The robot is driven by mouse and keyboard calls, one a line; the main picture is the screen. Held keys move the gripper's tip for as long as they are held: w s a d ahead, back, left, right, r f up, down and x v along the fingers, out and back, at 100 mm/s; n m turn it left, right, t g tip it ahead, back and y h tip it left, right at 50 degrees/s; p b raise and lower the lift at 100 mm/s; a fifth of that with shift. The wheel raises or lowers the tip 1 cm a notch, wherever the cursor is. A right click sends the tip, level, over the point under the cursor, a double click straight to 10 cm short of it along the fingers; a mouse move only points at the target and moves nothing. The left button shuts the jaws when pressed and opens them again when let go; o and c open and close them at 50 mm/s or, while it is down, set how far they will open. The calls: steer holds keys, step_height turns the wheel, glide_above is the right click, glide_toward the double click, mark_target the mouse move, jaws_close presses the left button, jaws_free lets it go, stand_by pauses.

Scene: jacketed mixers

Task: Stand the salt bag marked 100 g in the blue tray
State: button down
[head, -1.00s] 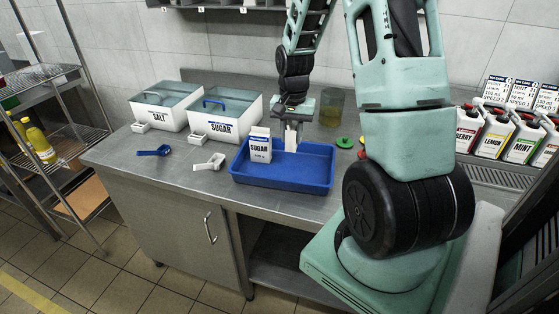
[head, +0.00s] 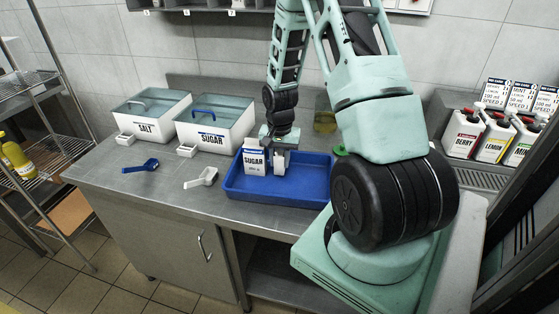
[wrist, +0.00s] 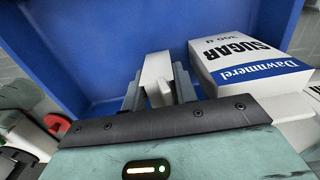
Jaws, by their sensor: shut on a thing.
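The blue tray (head: 306,188) lies on the steel counter. A white sugar bag (head: 255,161) stands at its left end and also shows in the wrist view (wrist: 248,58), beside my fingers. My gripper (head: 280,160) points down into the tray, just right of the sugar bag. In the wrist view my gripper (wrist: 158,92) is shut on a small white bag (wrist: 156,68). No print shows on its visible side, so I cannot read a 100 g mark. I cannot tell whether its base touches the tray floor.
Bins marked SALT (head: 150,113) and SUGAR (head: 215,127) stand left of the tray. A blue scoop (head: 141,166) and a white scoop (head: 201,178) lie before them. The tray's right half is clear. Syrup jugs (head: 495,138) stand at the right.

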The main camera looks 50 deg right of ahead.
steer(key=shift+f, duration=0.45)
steer(key=shift+f, duration=0.1)
steer(key=c, duration=1.1)
jaws_free()
